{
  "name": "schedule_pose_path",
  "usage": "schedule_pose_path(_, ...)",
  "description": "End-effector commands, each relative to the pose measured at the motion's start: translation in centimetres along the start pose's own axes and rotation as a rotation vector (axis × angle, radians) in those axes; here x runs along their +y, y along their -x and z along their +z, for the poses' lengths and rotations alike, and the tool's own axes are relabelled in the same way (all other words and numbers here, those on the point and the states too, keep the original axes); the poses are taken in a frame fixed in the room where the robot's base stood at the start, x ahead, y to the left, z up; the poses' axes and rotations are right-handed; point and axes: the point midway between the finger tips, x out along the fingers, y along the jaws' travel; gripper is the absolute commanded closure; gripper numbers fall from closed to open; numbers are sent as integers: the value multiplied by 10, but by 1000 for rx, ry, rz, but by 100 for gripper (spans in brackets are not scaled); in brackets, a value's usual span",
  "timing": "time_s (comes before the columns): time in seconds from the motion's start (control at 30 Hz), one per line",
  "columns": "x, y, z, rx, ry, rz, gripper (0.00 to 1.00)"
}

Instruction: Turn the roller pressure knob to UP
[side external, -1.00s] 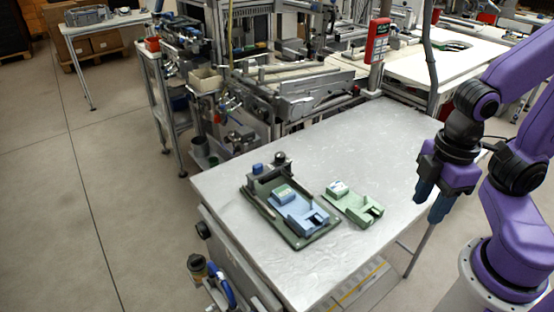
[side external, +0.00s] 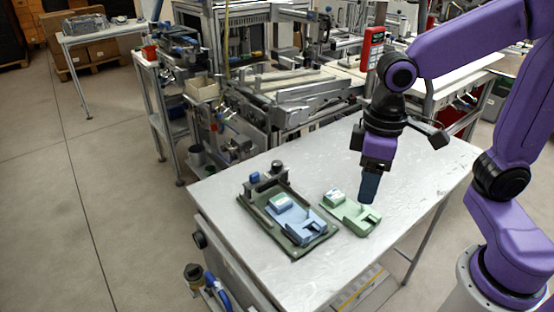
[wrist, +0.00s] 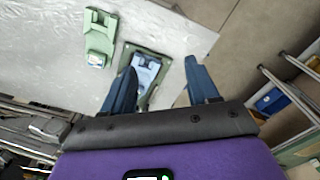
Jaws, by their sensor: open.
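A dark green base plate (side external: 297,249) lies on the metal table and carries a light blue fixture (side external: 299,227). At its far left end stands a roller assembly (side external: 266,188), with a small blue knob (side external: 255,178) and a dark knob (side external: 278,167) on top. I cannot tell which is the roller pressure knob or read its setting. My gripper (side external: 369,196) is open and empty, pointing down above the table to the right of the plate. In the wrist view my open fingers (wrist: 161,68) frame part of the base plate (wrist: 158,54); the roller end is hidden.
A separate light green fixture (side external: 350,213) lies right of the base plate, close to my gripper in the picture; it also shows in the wrist view (wrist: 99,40). The metal table (side external: 425,170) is bare on its right side. Machinery (side external: 300,90) stands along the back edge.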

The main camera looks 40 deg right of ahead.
Motion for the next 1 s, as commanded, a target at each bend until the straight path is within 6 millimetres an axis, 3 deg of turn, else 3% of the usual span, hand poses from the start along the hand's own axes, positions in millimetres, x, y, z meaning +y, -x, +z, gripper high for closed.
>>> schedule_pose_path(0.03,4,4,-20,-2,-82,2,41)
schedule_pose_path(0.3,41,19,-112,-6,-533,8,41)
schedule_pose_path(0.6,107,26,-193,-11,-1037,16,41)
schedule_pose_path(0.8,157,25,-227,-11,-1341,20,41)
schedule_pose_path(1.0,186,24,-240,-12,-1516,23,41)
